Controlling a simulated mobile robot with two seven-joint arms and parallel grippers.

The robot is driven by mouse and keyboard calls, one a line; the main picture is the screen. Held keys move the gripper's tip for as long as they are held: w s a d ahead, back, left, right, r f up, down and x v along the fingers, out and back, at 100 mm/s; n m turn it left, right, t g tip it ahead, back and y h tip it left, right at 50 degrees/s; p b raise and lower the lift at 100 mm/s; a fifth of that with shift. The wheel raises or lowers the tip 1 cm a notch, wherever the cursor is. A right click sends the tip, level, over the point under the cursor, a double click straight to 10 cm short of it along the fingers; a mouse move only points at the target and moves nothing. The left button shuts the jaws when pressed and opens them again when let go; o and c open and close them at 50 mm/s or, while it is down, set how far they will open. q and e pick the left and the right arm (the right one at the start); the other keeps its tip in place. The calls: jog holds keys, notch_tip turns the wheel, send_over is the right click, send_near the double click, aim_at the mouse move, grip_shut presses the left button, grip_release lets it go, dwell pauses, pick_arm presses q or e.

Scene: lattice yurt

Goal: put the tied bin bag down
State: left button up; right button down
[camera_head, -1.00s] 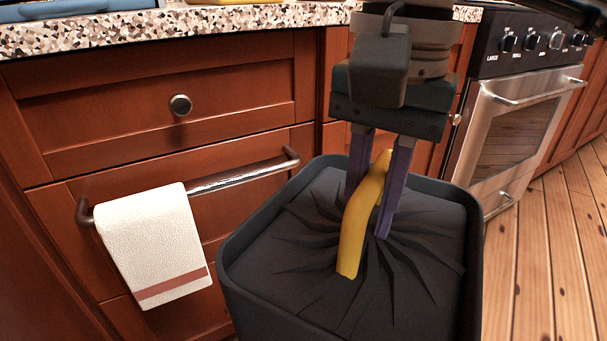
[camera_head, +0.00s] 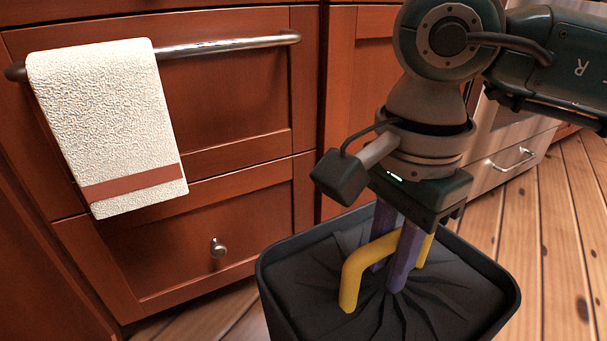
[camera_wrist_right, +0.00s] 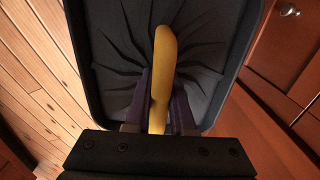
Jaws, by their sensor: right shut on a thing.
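The tied bin bag (camera_head: 440,293) is dark, with pleats gathered at its top and a yellow tie handle (camera_head: 352,277). It lies within the rim of a dark square bin (camera_head: 492,266). My right gripper (camera_head: 387,277) reaches down from above and is shut on the yellow handle, with purple fingers on either side of it. In the right wrist view the handle (camera_wrist_right: 163,50) runs between the fingers, and the pleated bag (camera_wrist_right: 205,65) spreads behind it inside the bin walls. The bag's lower part is hidden. My left gripper is not in view.
Wooden drawers (camera_head: 225,215) with a metal bar and a hanging white towel (camera_head: 105,125) stand behind and left of the bin. An oven front (camera_head: 510,160) is at the back right. Bare plank floor (camera_head: 560,260) is clear on the right.

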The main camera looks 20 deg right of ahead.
jog(key=shift+f+b, duration=0.4)
jog(key=shift+f, duration=0.45)
jog(key=shift+m, duration=0.3)
notch_tip(320, 180, down, 20)
jog(key=b, duration=1.3)
jog(key=shift+s+d, duration=0.1)
jog(key=c, duration=1.2)
grip_release()
jog(key=o, duration=0.4)
jog(key=shift+o, duration=0.2)
jog(key=shift+r, duration=0.1)
